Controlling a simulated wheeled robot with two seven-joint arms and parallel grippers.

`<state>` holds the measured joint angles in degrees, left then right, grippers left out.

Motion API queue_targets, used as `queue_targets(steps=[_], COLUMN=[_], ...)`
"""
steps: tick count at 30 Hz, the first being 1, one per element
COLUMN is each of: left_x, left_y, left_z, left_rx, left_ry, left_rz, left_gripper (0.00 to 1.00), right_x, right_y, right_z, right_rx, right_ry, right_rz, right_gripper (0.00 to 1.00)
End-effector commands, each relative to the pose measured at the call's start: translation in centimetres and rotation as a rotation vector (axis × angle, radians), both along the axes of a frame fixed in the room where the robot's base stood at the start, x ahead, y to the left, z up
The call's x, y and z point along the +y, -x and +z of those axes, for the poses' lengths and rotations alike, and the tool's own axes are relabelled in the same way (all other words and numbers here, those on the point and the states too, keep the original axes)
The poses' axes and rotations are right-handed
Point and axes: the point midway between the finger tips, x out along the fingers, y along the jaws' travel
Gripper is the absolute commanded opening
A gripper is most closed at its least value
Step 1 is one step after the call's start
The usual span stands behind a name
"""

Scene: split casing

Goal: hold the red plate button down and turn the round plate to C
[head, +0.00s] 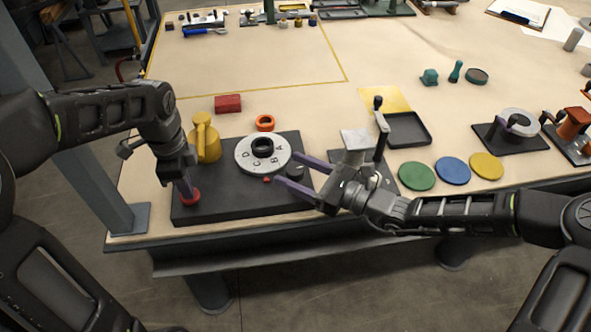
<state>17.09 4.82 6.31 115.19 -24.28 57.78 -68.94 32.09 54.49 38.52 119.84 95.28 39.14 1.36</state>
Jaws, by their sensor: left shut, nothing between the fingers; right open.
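The round plate (243,154) is a light grey disc with letters A, B, C and D and a black knob (262,147) at its middle. It sits on a dark base plate (232,201). A small red pointer mark (267,180) lies at the disc's front edge, nearest the letter B. The red button (191,198) is at the base's left end. My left gripper (187,193) is shut, with its tips down at the button; they seem to touch it. My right gripper (287,170) is open and empty at the disc's right side, its fingers pointing left. A small dark knob (295,172) lies between them.
A yellow can (206,140) stands behind the button, with a red block (228,103) and an orange ring (265,123) behind the base. A black tray (408,130) and green (416,176), blue (453,170) and yellow (487,166) discs lie right.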

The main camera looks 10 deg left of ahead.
Motion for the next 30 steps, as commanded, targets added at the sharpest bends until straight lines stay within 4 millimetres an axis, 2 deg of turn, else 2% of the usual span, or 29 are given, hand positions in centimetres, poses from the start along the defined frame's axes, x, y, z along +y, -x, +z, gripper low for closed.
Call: queue_targets(steps=[1,4,26,30], left_x=[-0.09,-0.08,-0.08,-0.07], left_y=[0.50,0.50,0.49,0.48], left_z=[-0.71,-0.72,-0.72,-0.72], left_rx=[0.018,0.018,0.018,0.018], left_ry=[0.004,0.004,0.004,0.004], left_rz=[0.000,0.000,0.000,0.000], left_gripper=[0.00,0.00,0.00,0.00], right_x=[-0.01,-0.02,-0.02,0.01], right_y=[-0.01,0.00,0.07,0.12], right_z=[-0.13,-0.13,-0.14,-0.13], right_rx=[0.000,0.000,0.001,0.002], right_ry=[0.000,0.000,0.000,-0.002], right_rz=[0.000,0.000,0.001,-0.005], right_gripper=[0.61,0.61,0.01,0.00])
